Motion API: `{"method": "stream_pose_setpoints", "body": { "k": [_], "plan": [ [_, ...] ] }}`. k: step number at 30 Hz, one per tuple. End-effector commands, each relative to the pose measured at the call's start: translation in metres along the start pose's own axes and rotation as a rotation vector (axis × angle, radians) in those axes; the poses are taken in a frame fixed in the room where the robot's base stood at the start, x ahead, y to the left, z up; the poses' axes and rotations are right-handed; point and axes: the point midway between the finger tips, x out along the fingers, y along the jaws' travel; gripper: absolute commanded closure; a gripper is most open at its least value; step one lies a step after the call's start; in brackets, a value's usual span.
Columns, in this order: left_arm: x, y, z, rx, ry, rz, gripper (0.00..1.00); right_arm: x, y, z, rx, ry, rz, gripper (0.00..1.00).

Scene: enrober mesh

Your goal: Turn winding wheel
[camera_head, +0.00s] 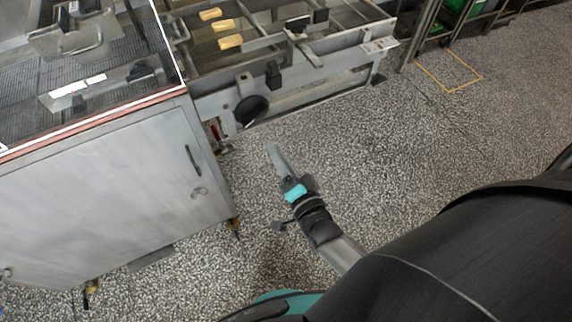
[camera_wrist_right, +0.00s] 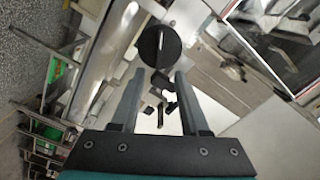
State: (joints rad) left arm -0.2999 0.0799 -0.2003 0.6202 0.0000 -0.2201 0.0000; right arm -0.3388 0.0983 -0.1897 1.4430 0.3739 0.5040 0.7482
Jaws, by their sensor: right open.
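The winding wheel (camera_head: 251,111) is a black disc on the front side of the metal conveyor frame, left of the frame's middle in the head view. In the right wrist view the black wheel (camera_wrist_right: 159,46) is ahead of the fingertips, a little above the gap between them. My right gripper (camera_head: 272,148) is out over the speckled floor, below and apart from the wheel. In the wrist view its two fingers (camera_wrist_right: 157,74) stand apart with nothing held between them. My left gripper is not in view.
A steel cabinet (camera_head: 120,185) with a glass-sided mesh section above stands at the left. The conveyor frame (camera_head: 330,80) holds several yellow pieces (camera_head: 230,42). Racks with green crates (camera_head: 457,6) stand at the upper right. The speckled floor (camera_head: 420,140) right of the gripper is clear.

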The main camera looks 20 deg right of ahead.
Motion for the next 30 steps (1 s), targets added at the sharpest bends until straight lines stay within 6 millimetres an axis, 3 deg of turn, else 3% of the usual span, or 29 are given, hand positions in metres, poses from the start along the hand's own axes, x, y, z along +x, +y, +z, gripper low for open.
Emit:
{"method": "stream_pose_setpoints", "body": {
  "k": [3,9,30],
  "plan": [
    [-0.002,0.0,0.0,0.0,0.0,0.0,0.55,-0.02,0.0,0.0,0.0,-0.001,0.002,0.55],
    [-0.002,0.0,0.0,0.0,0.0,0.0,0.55,-0.037,0.0,0.0,0.001,0.0,-0.001,0.55],
    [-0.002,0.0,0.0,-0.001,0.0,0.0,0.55,-0.041,0.007,0.005,-0.016,-0.015,0.016,0.55]
  ]
}}
